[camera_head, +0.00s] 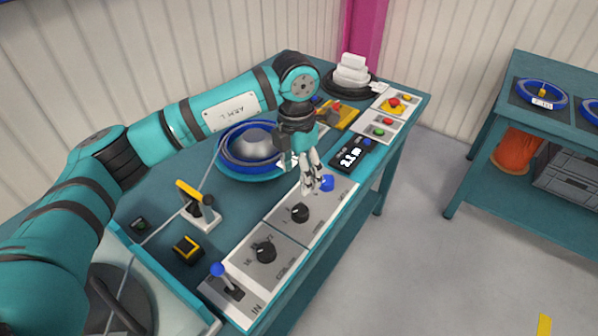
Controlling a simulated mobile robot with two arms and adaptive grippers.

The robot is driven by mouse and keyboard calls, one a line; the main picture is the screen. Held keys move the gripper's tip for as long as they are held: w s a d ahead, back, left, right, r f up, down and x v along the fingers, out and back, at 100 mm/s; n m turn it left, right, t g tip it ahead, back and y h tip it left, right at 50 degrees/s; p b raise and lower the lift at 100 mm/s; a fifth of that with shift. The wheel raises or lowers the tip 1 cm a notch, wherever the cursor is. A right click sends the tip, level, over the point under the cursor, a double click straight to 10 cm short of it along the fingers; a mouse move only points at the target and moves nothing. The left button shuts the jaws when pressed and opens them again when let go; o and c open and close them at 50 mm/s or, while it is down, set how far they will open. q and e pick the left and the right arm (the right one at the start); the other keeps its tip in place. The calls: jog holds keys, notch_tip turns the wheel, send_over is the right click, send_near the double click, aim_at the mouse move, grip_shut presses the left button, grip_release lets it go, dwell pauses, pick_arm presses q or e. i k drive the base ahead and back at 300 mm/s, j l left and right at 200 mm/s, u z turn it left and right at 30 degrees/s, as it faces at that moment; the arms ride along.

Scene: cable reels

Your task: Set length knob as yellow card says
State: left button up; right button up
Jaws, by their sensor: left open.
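My left gripper (313,187) is open and points down over the control panel (338,203) at the table's front edge. Its fingertips are close beside a blue knob (328,183); I cannot tell whether they touch it. A black knob (299,212) sits on the panel just nearer, and another black knob (265,251) is further down left with small marks around it. The labels are too small to tell which is the length knob. A black display (350,157) shows white digits, perhaps 2.1 m. No yellow card can be read here. My right gripper is not in view.
A blue cable coil (233,165) lies behind the panel. A blue-tipped lever (218,269) and a yellow-black stand (196,205) are at left. Red and green buttons (379,127) sit beyond the display. A second table (481,153) with reels stands right, across clear floor.

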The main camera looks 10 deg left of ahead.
aim_at(328, 184)
jog(key=k+l, duration=0.3)
jog(key=k, duration=0.15)
jog(key=k+l, duration=0.3)
jog(key=k, duration=0.15)
